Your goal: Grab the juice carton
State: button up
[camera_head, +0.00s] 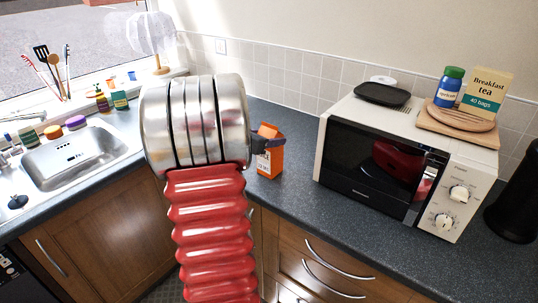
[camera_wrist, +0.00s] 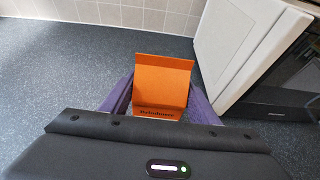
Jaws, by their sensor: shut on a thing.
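The juice carton (camera_head: 270,158) is orange with a white panel and a gabled top. It stands on the dark counter left of the microwave, partly hidden by my arm in the head view. In the wrist view the carton (camera_wrist: 162,88) sits between the two purple fingers of my gripper (camera_wrist: 160,98), one on each side. My gripper is shut on the carton. In the head view only a small dark part of my gripper (camera_head: 262,146) shows, beside the carton's upper part. I cannot tell whether the carton's base touches the counter.
A white microwave (camera_head: 335,117) stands close to the right, with a dark tray (camera_head: 383,94), a blue jar (camera_head: 448,90) and a tea box (camera_head: 488,92) on top. A sink (camera_head: 75,158) is at the left. The tiled wall (camera_head: 290,85) runs behind. Counter left of the carton is clear.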

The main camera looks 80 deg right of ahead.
jog(key=shift+f, duration=0.1)
grip_shut()
notch_tip(320, 180, up, 10)
jog(key=shift+r, duration=0.15)
dwell(0.6)
dwell(0.4)
